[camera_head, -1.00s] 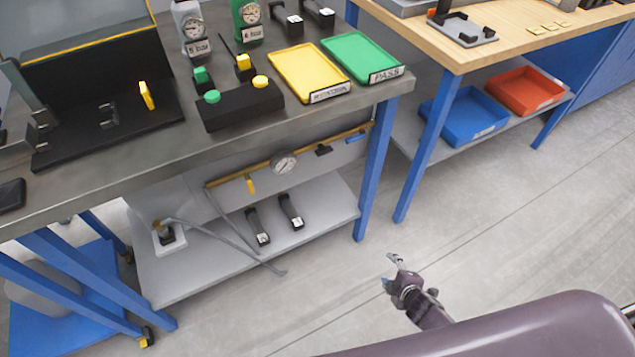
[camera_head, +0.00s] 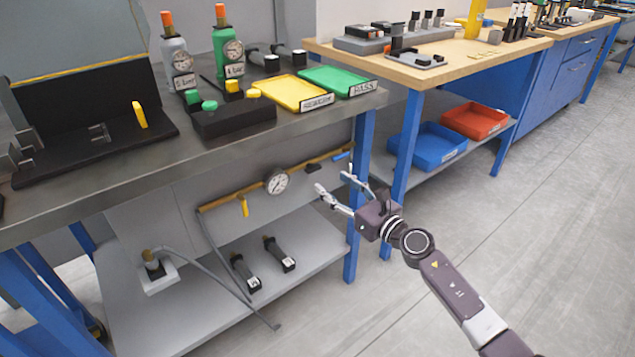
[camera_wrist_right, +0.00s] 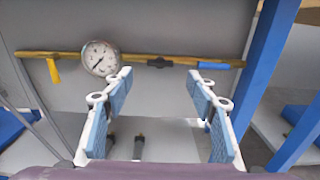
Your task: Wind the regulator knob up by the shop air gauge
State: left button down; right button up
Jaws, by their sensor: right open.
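The shop air gauge (camera_head: 277,182) is a round white dial on a brass pipe under the workbench. It also shows in the right wrist view (camera_wrist_right: 100,58). A small black part, which looks like the regulator knob (camera_wrist_right: 158,63), sits on the pipe to the right of the gauge. My right gripper (camera_head: 331,182) is open and empty, in front of the pipe's right part. In the right wrist view its fingers (camera_wrist_right: 160,78) are spread either side of the black part's line, apart from it. My left gripper is not in view.
A yellow lever (camera_head: 243,206) hangs from the pipe left of the gauge. The bench's blue leg (camera_head: 355,215) stands close to my right gripper. The lower shelf (camera_head: 205,318) holds two black cylinders. The bench top (camera_head: 150,160) overhangs the pipe.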

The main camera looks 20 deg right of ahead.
aim_at(315, 171)
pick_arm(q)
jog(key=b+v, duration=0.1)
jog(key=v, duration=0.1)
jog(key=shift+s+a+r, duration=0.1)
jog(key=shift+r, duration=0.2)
pick_arm(e)
jog(key=x, duration=0.7)
jog(key=shift+f, duration=0.1)
jog(key=c, duration=1.2)
jog(key=shift+o, duration=0.2)
